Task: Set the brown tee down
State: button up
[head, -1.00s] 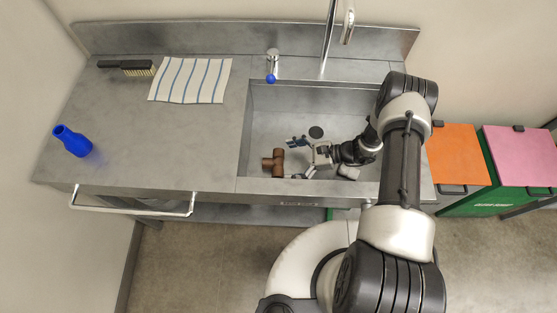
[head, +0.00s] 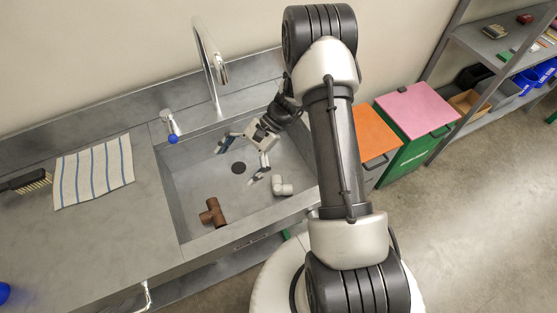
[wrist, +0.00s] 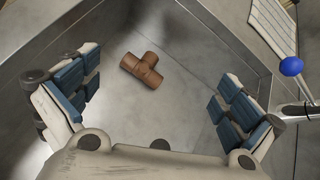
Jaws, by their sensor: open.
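The brown tee (head: 213,212) lies on the floor of the sink basin (head: 182,193), near its front left corner. It also shows in the wrist view (wrist: 142,69), ahead of the fingers and lying free on the metal. My gripper (head: 242,160) is open and empty above the basin, up and to the right of the tee in the head view. In the wrist view both blue-padded fingers (wrist: 155,97) are spread wide, with nothing between their pads and the tee apart from them.
A white pipe fitting (head: 282,186) lies in the basin at right. The round drain (head: 238,168) is near the middle. A striped cloth (head: 92,172) and a brush (head: 28,181) lie on the left counter.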

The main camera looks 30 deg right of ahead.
jog(key=s+r+n+h, duration=0.3)
jog(key=r, duration=0.6)
jog(key=s+r+n+h, duration=0.2)
jog(key=s+r+n, duration=0.15)
jog(key=r, duration=0.65)
jog(key=s+d+r+n+t+h, duration=0.1)
jog(key=s+r+n+t+h, duration=0.1)
jog(key=s+r, duration=0.3)
jog(key=s+d+r+n+t+h, duration=0.2)
jog(key=s+r+n+t+h, duration=0.1)
jog(key=s, duration=0.6)
notch_tip(320, 180, up, 2)
jog(key=shift+s+d+r+n+t, duration=0.1)
jog(key=shift+s+d+n+t, duration=0.15)
jog(key=shift+n+t, duration=0.5)
